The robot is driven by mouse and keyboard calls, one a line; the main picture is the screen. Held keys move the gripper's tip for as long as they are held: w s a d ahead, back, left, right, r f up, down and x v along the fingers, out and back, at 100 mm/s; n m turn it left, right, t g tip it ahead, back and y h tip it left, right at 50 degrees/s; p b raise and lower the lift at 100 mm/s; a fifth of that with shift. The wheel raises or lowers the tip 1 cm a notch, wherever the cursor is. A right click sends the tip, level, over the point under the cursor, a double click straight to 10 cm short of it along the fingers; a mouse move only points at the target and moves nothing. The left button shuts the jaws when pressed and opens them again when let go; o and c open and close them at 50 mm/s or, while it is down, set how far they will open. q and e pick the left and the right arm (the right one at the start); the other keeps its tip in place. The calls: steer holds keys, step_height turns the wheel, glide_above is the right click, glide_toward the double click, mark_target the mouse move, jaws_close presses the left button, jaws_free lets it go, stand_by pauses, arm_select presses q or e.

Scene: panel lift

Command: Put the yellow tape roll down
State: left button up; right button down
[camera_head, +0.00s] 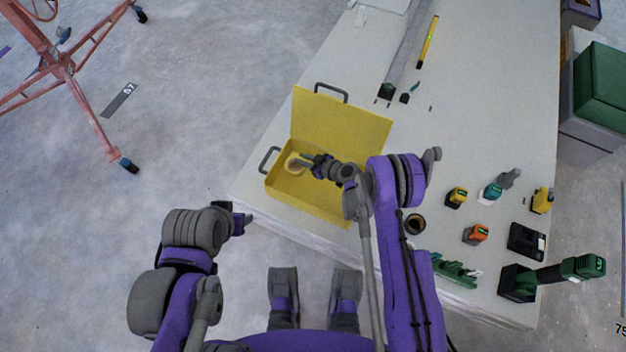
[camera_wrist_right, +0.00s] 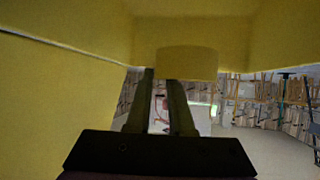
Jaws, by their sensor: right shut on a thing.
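The yellow tape roll (camera_head: 293,162) is at the left end of the open yellow toolbox (camera_head: 310,203). My right gripper (camera_head: 306,161) is shut on the roll, inside or just over the box. In the right wrist view, the roll's yellow side (camera_wrist_right: 187,62) shows at the tips of my right gripper (camera_wrist_right: 162,80), with yellow box walls around it. I cannot tell whether the roll touches the box floor. My left gripper (camera_head: 246,218) is near the table's left front edge, apart from the box; its jaws are too small to read.
The toolbox lid (camera_head: 340,125) stands open at the back on the white table (camera_head: 470,90). Several batteries, a dark ring (camera_head: 415,223) and a green drill (camera_head: 568,270) are at the right. A long grey bar (camera_head: 407,50) and a yellow level (camera_head: 428,40) lie farther back.

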step_height(320, 180, down, 9)
steer(key=shift+r+b, duration=0.2)
steer(key=shift+b, duration=0.4)
steer(key=shift+r, duration=0.1)
steer(key=c, duration=0.8)
jaws_free()
steer(key=shift+d+r, duration=0.1)
steer(key=v, duration=0.7)
steer(key=shift+s+d+p, duration=0.1)
steer(key=shift+d+p, duration=0.05)
steer(key=shift+p, duration=0.25)
